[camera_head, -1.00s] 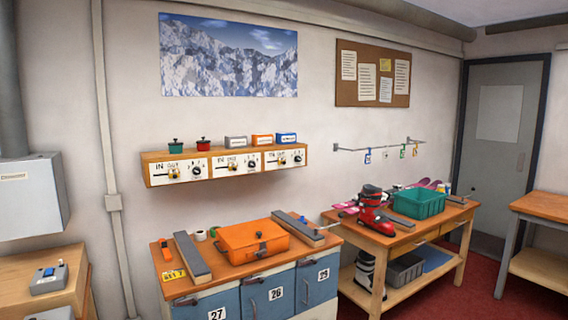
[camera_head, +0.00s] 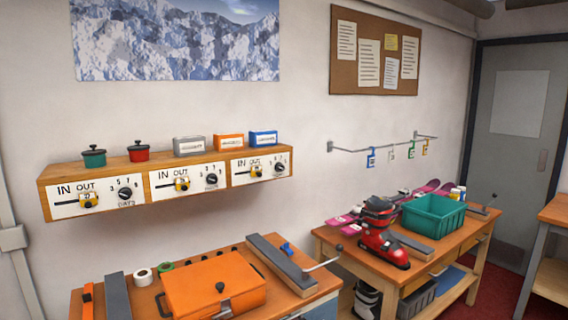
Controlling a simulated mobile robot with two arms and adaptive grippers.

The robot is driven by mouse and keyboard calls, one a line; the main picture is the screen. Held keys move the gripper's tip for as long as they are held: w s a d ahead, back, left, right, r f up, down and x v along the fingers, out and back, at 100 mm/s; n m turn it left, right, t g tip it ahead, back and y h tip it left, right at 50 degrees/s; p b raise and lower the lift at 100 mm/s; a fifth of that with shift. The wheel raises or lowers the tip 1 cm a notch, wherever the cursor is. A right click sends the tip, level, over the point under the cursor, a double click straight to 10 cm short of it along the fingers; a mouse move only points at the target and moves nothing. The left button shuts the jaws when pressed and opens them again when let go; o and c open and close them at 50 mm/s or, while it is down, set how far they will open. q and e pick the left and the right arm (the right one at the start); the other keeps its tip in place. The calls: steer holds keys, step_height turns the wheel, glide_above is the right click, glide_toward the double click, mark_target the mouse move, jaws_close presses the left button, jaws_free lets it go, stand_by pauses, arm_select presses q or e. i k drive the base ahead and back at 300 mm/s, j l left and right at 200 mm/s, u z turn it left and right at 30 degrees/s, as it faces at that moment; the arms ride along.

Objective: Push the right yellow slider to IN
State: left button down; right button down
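A wooden wall shelf (camera_head: 150,178) carries three white panels on its front, each with an IN and OUT label, a yellow slider and a black dial. The right yellow slider (camera_head: 256,171) sits under the OUT label of the right panel (camera_head: 240,177). The middle yellow slider (camera_head: 182,184) and the left yellow slider (camera_head: 89,199) also sit near their OUT labels. Neither of my grippers shows in the view.
Below the shelf, a bench holds an orange case (camera_head: 215,285), a long grey bar (camera_head: 280,262) and tape rolls. Small pots and boxes stand on the shelf top. A second bench at right holds a red ski boot (camera_head: 382,240) and a green crate (camera_head: 433,217). The space before the panels looks clear.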

mark_target(257, 169)
steer(key=i+z, duration=0.1)
steer(key=i, duration=1.2)
